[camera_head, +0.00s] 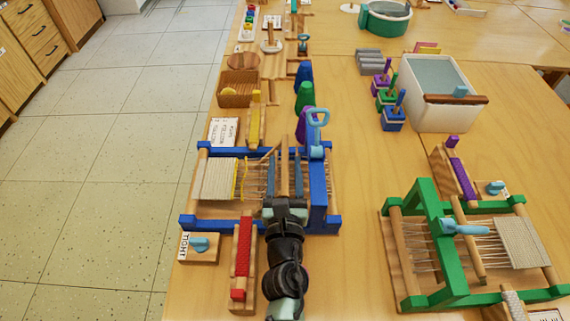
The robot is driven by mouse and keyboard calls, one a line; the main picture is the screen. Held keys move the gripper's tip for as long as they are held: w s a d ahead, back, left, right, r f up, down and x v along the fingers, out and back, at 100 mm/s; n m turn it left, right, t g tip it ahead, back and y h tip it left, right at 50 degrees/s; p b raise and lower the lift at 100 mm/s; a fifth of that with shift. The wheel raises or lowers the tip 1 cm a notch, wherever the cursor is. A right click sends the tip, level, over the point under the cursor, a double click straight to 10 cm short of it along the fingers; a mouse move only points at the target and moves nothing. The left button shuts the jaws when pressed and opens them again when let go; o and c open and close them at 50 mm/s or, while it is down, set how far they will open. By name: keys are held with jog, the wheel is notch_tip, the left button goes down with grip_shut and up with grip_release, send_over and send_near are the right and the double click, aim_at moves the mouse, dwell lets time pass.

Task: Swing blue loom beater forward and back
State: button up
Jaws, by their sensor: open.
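The blue loom (256,225) lies on the table in the middle of the view, with cream woven cloth (218,180) at its left end. My gripper (284,160) reaches in from the bottom, over the warp threads left of the beater. The handle is up and right of the fingertips. My wrist hides part of the loom's near side.
A red shuttle (243,258) and a small wooden block with a light-blue knob (199,245) sit at the near left. A green loom (445,270) stands at the right. Cones (305,97) stand behind the blue loom. Bare tabletop (358,190) lies between the looms.

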jog(key=shift+w, duration=0.15)
grip_shut()
jog(key=shift+d, duration=0.1)
jog(key=shift+d, duration=0.15)
dwell(1.1)
